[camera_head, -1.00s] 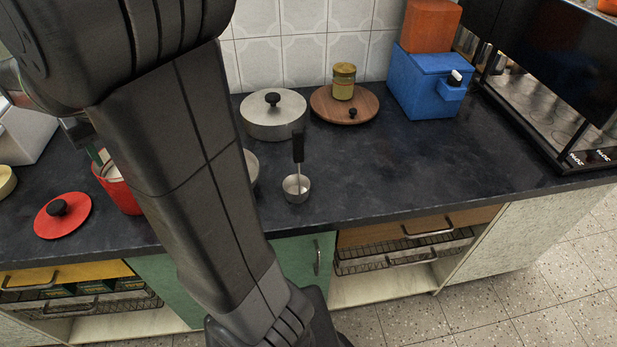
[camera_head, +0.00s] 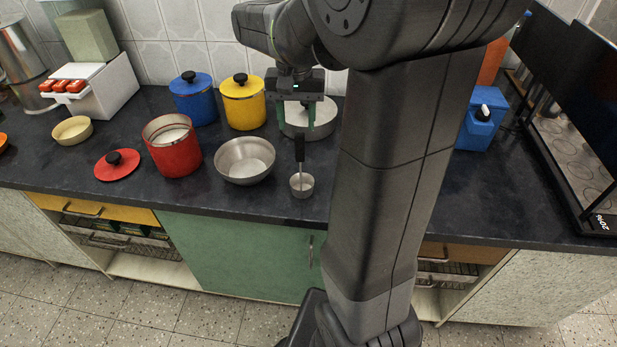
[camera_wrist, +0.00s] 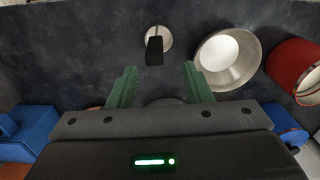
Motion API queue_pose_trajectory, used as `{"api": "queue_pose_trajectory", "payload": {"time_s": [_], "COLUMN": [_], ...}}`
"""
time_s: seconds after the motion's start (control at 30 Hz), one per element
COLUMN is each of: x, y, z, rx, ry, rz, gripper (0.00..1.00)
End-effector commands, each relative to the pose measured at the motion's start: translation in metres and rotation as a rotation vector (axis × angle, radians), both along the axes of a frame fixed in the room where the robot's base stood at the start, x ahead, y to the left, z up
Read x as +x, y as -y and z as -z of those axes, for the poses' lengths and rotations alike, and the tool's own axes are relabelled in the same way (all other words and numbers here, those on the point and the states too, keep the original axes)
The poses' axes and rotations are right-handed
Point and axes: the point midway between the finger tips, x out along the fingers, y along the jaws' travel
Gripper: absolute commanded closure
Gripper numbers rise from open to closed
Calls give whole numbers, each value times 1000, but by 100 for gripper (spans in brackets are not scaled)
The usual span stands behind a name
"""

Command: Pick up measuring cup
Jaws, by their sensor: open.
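The measuring cup (camera_head: 302,186) is a small steel cup with an upright black handle. It stands on the dark counter near the front edge, right of the steel bowl. In the wrist view the cup (camera_wrist: 164,36) shows from above, its black handle pointing toward the camera, beyond and between my fingertips. My gripper (camera_head: 296,122) is open and empty, with green fingers pointing down. In the wrist view the two fingers (camera_wrist: 158,72) are spread apart, and neither touches the handle.
A steel bowl (camera_head: 245,160) stands close left of the cup. A red pot (camera_head: 174,150), its red lid (camera_head: 117,165), and blue (camera_head: 194,100) and yellow (camera_head: 243,104) canisters stand further left. The grey pot (camera_head: 322,118) is behind. A blue box (camera_head: 481,122) is at right.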

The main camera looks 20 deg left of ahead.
Motion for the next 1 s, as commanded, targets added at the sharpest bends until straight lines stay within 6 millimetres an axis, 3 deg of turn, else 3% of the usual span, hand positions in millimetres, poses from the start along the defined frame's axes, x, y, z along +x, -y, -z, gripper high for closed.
{"api": "queue_pose_trajectory", "payload": {"time_s": [0.1,0.37,0.63,0.97,1.0], "x": [0,0,3,3,3], "y": [1,1,5,5,5], "z": [22,42,81,89,89], "rx": [-2,0,0,2,2], "ry": [-2,0,-1,2,2], "rz": [0,0,0,0,0], "gripper": [55,55,55,55,58]}}
